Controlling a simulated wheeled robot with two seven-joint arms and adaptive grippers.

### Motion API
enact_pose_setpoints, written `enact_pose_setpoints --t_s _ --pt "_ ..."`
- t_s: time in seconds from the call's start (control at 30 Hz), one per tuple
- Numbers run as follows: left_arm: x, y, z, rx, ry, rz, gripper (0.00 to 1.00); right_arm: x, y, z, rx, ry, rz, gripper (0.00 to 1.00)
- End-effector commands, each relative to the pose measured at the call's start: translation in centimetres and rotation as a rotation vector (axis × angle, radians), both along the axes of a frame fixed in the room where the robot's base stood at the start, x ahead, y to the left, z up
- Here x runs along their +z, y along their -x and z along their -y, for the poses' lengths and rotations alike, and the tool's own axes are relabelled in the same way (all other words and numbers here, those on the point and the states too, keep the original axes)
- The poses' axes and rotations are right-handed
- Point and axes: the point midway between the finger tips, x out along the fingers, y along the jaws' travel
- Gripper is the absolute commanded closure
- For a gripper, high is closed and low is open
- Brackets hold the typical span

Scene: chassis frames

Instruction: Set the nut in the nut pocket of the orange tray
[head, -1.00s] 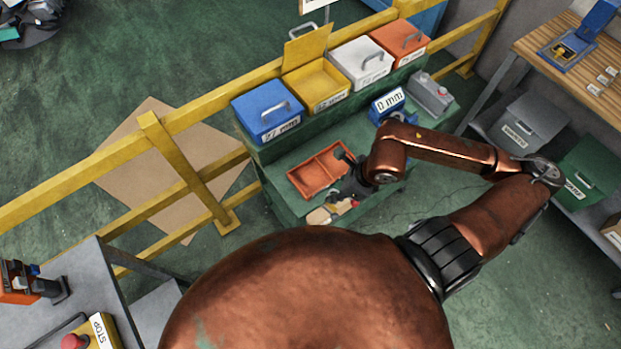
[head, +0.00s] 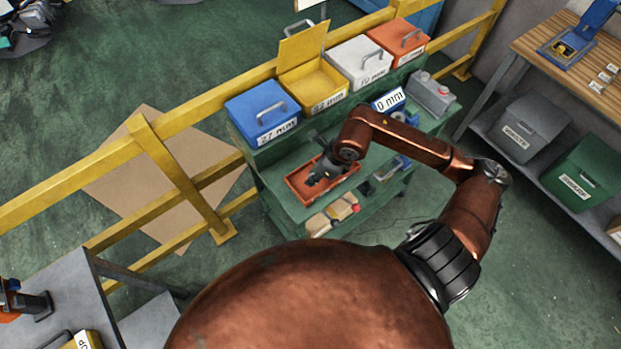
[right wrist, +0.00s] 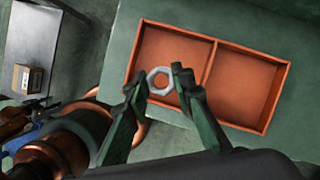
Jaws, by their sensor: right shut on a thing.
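The orange tray (head: 296,184) lies on the green bench and has two pockets, which show side by side in the right wrist view (right wrist: 211,44). My right gripper (head: 314,180) is over the tray in the head view. In the right wrist view my right gripper (right wrist: 160,84) is shut on a grey hexagonal nut (right wrist: 152,78), held between its fingertips. The nut appears over the left pocket in that view; its height above the tray floor is hard to tell. In the head view the gripper hides the nut. My left gripper is not in view.
Blue (head: 262,109), yellow (head: 316,92), white (head: 358,60) and orange (head: 400,38) bins stand along the bench's back. A display reading 0 mm (head: 388,100) stands right of the tray. A yellow rail (head: 172,122) runs behind.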

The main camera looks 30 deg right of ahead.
Motion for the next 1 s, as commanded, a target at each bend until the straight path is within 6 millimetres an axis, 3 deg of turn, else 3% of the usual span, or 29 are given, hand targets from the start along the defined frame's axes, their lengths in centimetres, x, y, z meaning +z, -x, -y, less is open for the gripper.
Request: enact_pose_setpoints --t_s 0.27,0.53,0.87,0.9,1.0 --pt "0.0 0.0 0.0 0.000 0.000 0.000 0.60 -1.7 -1.4 0.0 0.000 -0.003 0.000 1.00" --pt "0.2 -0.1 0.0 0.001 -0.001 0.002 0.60 -5.1 -1.8 0.0 -0.001 -0.003 -0.002 1.00" --pt "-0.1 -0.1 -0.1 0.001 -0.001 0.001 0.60 -5.6 -1.9 0.1 0.001 0.000 0.000 1.00" --pt "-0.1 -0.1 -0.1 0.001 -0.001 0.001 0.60 -5.6 -1.9 0.1 0.001 0.000 0.000 0.76" --pt "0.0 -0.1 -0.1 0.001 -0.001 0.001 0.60 -5.5 -1.9 0.1 0.001 0.000 0.000 0.69"
